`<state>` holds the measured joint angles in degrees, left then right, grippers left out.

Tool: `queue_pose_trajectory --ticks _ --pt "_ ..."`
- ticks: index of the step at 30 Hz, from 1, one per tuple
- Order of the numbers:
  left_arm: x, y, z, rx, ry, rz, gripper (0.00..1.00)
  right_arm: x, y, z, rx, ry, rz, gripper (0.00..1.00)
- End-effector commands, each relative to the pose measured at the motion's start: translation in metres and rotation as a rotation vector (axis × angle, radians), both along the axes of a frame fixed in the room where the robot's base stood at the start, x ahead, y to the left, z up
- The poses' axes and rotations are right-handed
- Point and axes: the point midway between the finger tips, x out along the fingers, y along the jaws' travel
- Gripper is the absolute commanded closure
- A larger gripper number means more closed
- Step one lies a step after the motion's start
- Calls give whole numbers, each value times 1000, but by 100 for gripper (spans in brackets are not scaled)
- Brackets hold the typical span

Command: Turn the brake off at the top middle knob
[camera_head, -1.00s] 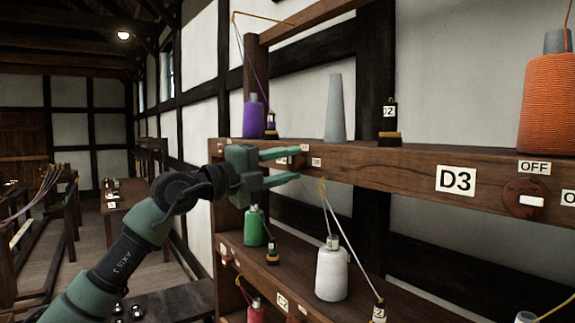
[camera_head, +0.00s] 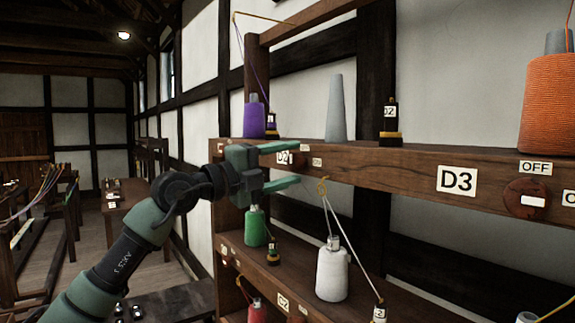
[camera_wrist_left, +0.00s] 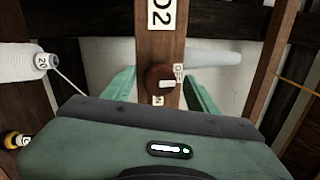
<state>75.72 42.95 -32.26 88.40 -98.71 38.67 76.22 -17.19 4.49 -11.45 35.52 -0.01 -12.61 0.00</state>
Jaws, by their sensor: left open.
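The top middle knob is a round brown knob (camera_wrist_left: 158,77) on the upper beam beside the D2 plate (camera_wrist_left: 161,13). In the wrist view it has a pale bar mark on the side by one small label (camera_wrist_left: 178,72); another small label (camera_wrist_left: 158,101) lies below it. I cannot read these labels. My left gripper (camera_head: 297,164) is open at the beam by the D2 plate. In the wrist view its two green fingers lie left and right of the knob, with a gap on each side. My right gripper is not in view.
The upper beam (camera_head: 400,165) runs right to the D3 plate (camera_head: 457,180) and another knob (camera_head: 526,199) with an OFF label. A grey cone (camera_head: 336,110), a purple spool (camera_head: 254,119) and an orange spool (camera_head: 548,105) stand on top. A white spool (camera_head: 331,272) stands below.

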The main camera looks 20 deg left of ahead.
Motion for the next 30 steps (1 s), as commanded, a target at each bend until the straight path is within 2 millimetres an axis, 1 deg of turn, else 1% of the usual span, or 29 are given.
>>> queue_pose_trajectory --ticks 2,5,12,16,21,30 --pt "-2 2 -2 1 1 0 42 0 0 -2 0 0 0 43" --pt "-10 9 -5 1 -1 1 42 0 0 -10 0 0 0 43" --pt "-42 34 -13 2 0 3 42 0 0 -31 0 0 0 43" --pt "-55 44 -12 0 -1 2 42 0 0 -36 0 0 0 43" --pt "-61 48 -12 -1 1 0 42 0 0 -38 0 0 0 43" --pt "-61 48 -11 -1 1 0 42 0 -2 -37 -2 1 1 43"
